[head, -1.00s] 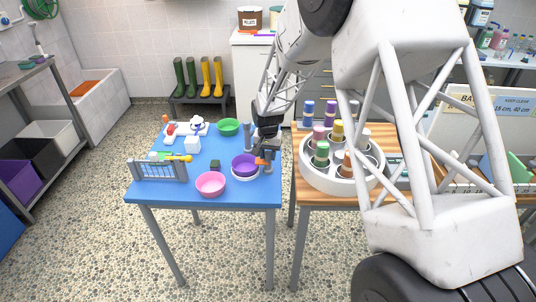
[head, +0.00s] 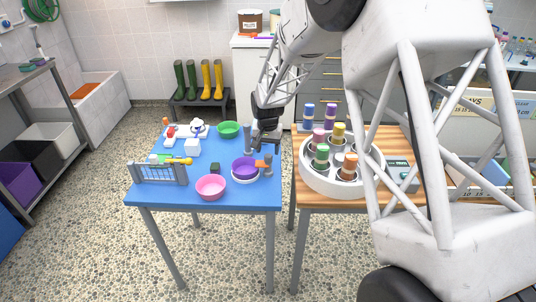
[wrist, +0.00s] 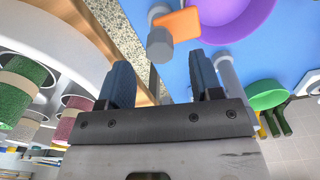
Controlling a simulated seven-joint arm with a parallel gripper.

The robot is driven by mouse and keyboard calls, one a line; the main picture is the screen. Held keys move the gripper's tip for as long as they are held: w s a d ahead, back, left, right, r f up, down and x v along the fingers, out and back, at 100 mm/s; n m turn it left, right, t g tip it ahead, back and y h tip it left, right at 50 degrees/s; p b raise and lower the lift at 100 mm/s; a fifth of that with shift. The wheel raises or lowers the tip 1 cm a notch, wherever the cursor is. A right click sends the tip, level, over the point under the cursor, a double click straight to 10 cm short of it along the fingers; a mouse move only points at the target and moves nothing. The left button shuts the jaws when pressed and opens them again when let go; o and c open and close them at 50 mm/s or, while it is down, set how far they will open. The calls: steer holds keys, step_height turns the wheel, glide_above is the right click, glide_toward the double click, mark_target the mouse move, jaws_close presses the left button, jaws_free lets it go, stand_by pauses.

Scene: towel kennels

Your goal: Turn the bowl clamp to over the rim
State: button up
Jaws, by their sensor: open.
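The bowl clamp is a flat orange tab (head: 260,163) on a grey post (head: 268,166), to the right of the purple bowl (head: 244,170). The bowl sits in a white ring on the blue table. In the wrist view the orange tab (wrist: 177,26) reaches from the post (wrist: 160,44) and overlaps the edge of the purple bowl (wrist: 232,14) in the picture. I cannot tell whether it touches the rim. My gripper (head: 267,141) is above and behind the post, open and empty. In the wrist view my gripper (wrist: 161,62) has its two fingers apart, with the post just beyond them.
Another grey post (head: 248,138) stands behind the bowl. A green bowl (head: 228,129) is at the back, a pink bowl (head: 210,186) at the front, and a grey rack (head: 158,174) at the left. A white carousel (head: 330,182) with coloured rolls stands on the wooden table at the right.

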steer(key=shift+r, duration=1.9)
steer(key=shift+s+d+r, duration=0.15)
steer(key=shift+r, duration=0.15)
steer(key=s+d+r+t, duration=0.1)
steer(key=s+d+r, duration=0.65)
steer(key=s, duration=0.35)
steer(key=s+d+r, duration=0.6)
steer(key=s+r, duration=0.3)
steer(key=s, duration=0.2)
steer(key=s+d+n, duration=0.1)
steer(key=s+d, duration=0.2)
steer(key=s, duration=0.9)
steer(key=s+d+r+t, duration=0.1)
steer(key=s+d, duration=0.3)
steer(key=s, duration=0.8)
steer(key=shift+r+n+t, duration=0.3)
steer(key=shift+n, duration=0.1)
